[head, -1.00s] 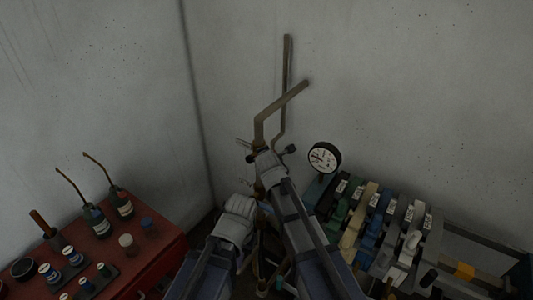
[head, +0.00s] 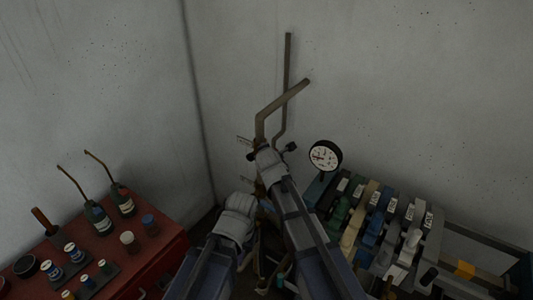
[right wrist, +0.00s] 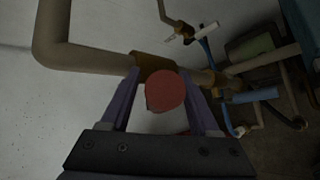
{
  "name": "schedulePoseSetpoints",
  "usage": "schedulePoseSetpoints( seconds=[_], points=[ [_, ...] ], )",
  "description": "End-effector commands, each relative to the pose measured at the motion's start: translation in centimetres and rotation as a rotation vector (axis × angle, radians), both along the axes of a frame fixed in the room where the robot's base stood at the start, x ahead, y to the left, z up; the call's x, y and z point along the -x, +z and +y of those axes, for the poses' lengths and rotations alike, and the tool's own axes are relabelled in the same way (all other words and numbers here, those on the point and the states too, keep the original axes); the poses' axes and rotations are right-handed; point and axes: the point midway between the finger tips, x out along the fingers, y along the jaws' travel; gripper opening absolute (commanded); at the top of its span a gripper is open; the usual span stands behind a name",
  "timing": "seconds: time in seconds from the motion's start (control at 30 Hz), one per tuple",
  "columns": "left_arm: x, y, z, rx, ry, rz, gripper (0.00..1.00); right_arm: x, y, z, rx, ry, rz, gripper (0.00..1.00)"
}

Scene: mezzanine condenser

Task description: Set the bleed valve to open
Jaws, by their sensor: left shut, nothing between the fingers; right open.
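In the right wrist view a round red knob (right wrist: 165,92) sits in front of a brass valve body (right wrist: 152,66) on a thick tan pipe. My right gripper (right wrist: 161,80) is open, with one finger on each side of the knob; I cannot tell whether they touch it. A blue lever (right wrist: 250,95) and a white lever (right wrist: 204,31) are on other fittings to the right. No label shows which of these is the bleed valve. In the head view my left gripper (head: 243,193) is shut and empty beside my right arm, its fingertips hard to make out.
A bent pipe (head: 281,97) runs up the wall in the corner. A dial gauge (head: 325,156) stands right of it. A rack of coloured, labelled blocks (head: 372,222) fills the right; a red cabinet (head: 160,255) with bottles (head: 97,215) stands at left.

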Motion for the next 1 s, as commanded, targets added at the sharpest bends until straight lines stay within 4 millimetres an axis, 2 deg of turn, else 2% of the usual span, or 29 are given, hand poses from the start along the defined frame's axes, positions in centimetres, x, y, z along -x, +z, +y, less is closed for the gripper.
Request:
schedulePoseSetpoints(
  seconds=[0.17, 0.5, 0.6, 0.87, 1.0],
  points=[
    [0.0, 0.9, 0.0, 0.0, 0.004, 0.0, 0.0, 1.2, 0.9, 0.0, 0.001, 0.001, 0.0, 0.62],
    [0.0, 3.8, 0.0, 0.001, 0.021, -0.001, 0.0, 5.8, 3.8, 0.0, 0.0, 0.002, -0.001, 0.62],
    [0.0, 4.1, 0.0, 0.002, 0.025, -0.001, 0.0, 6.5, 4.1, 0.0, 0.0, 0.002, -0.001, 0.62],
    [0.0, 4.0, 0.0, 0.002, 0.026, -0.001, 0.0, 6.6, 4.0, 0.1, 0.0, 0.0, 0.0, 0.62],
    [0.0, 3.8, 0.0, 0.002, 0.025, -0.001, 0.0, 6.4, 4.0, -0.2, 0.003, 0.001, -0.01, 0.47]
  ],
)
